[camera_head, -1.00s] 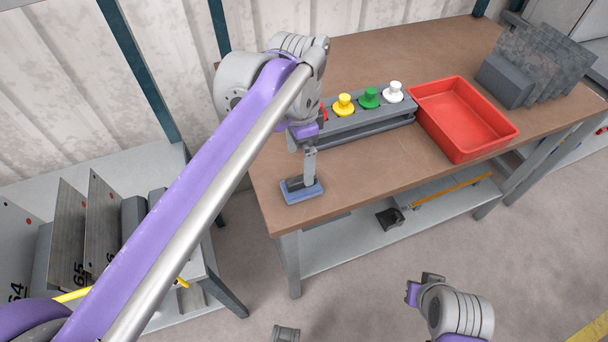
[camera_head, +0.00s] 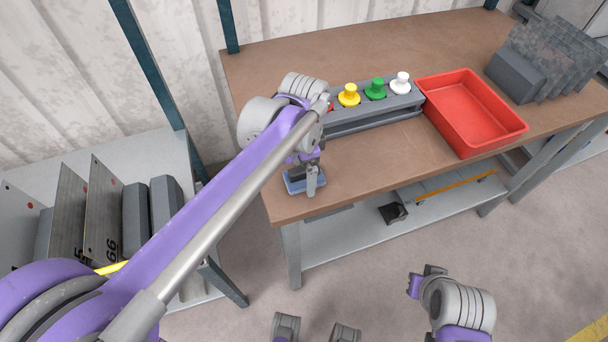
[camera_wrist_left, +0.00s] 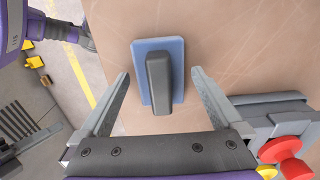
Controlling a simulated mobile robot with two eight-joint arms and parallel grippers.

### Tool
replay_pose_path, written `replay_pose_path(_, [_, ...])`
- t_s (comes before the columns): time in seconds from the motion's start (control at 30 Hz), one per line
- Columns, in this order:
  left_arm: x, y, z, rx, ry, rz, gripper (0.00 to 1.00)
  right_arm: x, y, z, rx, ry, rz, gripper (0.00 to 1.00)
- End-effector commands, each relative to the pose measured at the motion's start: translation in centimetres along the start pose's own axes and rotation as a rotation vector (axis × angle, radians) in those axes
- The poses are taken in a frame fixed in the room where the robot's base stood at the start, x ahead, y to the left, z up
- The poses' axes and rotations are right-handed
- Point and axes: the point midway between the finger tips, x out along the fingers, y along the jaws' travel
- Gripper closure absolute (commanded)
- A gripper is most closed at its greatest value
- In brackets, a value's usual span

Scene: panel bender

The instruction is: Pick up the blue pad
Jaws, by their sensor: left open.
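The blue pad (camera_head: 304,182) lies flat on the brown workbench near its front left corner. In the left wrist view the blue pad (camera_wrist_left: 176,56) has a dark grey grip block on top. My left gripper (camera_head: 312,184) is over the pad in the head view. In the left wrist view the fingers of my left gripper (camera_wrist_left: 160,85) are apart, one on each side of the pad, and neither is seen gripping it. My right gripper (camera_head: 420,278) is at the lower right, away from the bench; its jaw opening cannot be made out.
A grey stand (camera_head: 374,116) with coloured knobs is just behind and right of the pad. A red tray (camera_head: 464,142) and dark plates stand farther right. The brown workbench (camera_head: 380,160) is clear in front of the stand. A lower grey table (camera_head: 150,150) holds panels at left.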

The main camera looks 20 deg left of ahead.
Motion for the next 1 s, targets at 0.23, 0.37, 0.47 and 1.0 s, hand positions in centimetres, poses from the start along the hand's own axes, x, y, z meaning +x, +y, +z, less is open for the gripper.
replay_pose_path(0.23, [-0.1, 0.0, 0.0, 0.000, 0.000, 0.000, 0.20, 0.0, 0.0, 0.0, 0.000, 0.000, 0.000, 1.00])
replay_pose_path(0.37, [-0.1, 0.0, 0.0, 0.000, 0.000, 0.000, 0.43, 0.0, 0.0, 0.0, 0.000, 0.000, 0.000, 1.00])
replay_pose_path(0.47, [-0.1, 0.0, 0.0, 0.000, 0.000, 0.000, 0.61, 0.0, 0.0, 0.0, 0.000, 0.000, 0.000, 1.00])
replay_pose_path(1.0, [-2.6, 0.0, 0.0, 0.000, 0.000, 0.000, 0.81, -0.3, 0.0, -0.2, 0.000, 0.001, 0.000, 1.00])
